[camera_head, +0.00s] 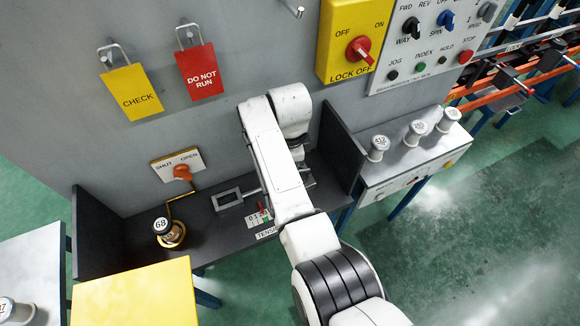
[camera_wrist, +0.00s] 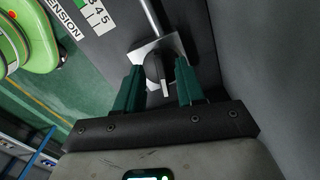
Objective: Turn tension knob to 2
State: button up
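The tension scale (camera_head: 254,221) lies on the dark shelf, with a red pointer (camera_head: 263,209) beside it and a partly hidden TENSION label (camera_head: 266,234). The pointer's exact number is too small to tell. In the wrist view the scale (camera_wrist: 97,14) shows 3, 4 and 5. A dark knob (camera_wrist: 156,68) sits on a silver plate (camera_wrist: 138,55), with a thin rod running from it. My gripper (camera_wrist: 158,68) has one green finger on each side of the knob, seemingly apart from it. In the head view my arm hides the knob and the fingers.
A spindle marked 68 (camera_head: 163,229) stands on the shelf at left, below an orange shut/open valve (camera_head: 182,172). A dark upright panel (camera_head: 343,150) closes the shelf's right side. A yellow surface (camera_head: 133,293) lies in front. A control panel (camera_head: 432,47) is above right.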

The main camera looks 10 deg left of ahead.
notch_tip(320, 180, up, 8)
jog(key=shift+b, duration=0.35)
jog(key=shift+s, duration=0.1)
dwell(0.4)
